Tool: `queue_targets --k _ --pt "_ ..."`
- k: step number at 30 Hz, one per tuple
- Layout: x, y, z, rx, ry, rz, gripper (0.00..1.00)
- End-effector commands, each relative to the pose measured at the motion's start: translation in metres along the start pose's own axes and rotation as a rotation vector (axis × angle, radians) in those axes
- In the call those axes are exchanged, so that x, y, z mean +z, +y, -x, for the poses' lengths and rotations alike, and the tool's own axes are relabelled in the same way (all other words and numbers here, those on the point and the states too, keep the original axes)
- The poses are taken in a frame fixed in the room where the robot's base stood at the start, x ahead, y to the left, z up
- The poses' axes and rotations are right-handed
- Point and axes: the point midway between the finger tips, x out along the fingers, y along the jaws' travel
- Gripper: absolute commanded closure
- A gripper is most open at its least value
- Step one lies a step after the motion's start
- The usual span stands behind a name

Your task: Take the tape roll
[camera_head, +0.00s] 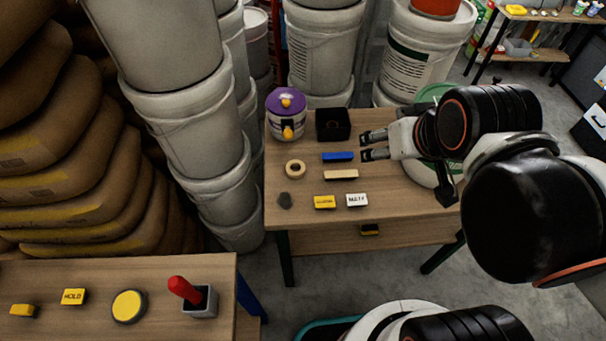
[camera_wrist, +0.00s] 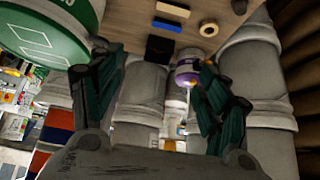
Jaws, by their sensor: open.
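The tape roll (camera_head: 295,176) is a small tan ring lying flat on the left part of the wooden table (camera_head: 400,200). It also shows in the wrist view (camera_wrist: 209,35) near the top, right of centre. My gripper (camera_head: 364,146) is open and empty above the table, to the right of the tape roll and apart from it. In the wrist view the two dark green fingers of my gripper (camera_wrist: 155,65) are spread wide with nothing between them.
A blue bar (camera_head: 338,157) and a tan bar (camera_head: 341,175) lie between the roll and my gripper. A black box (camera_head: 333,124) and a purple-lidded pot (camera_head: 286,101) stand behind. A dark stone (camera_head: 285,201) and label blocks (camera_head: 325,202) lie in front. Tall buckets (camera_head: 195,130) flank the table.

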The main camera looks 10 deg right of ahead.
Motion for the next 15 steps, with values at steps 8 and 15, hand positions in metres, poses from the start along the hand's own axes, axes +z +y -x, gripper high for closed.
queue_targets --k 8,15 --pt "-0.008 -0.003 -0.004 -0.002 -0.02 0.006 0.31" --pt "-0.019 -0.007 -0.011 -0.003 -0.054 0.015 0.31"
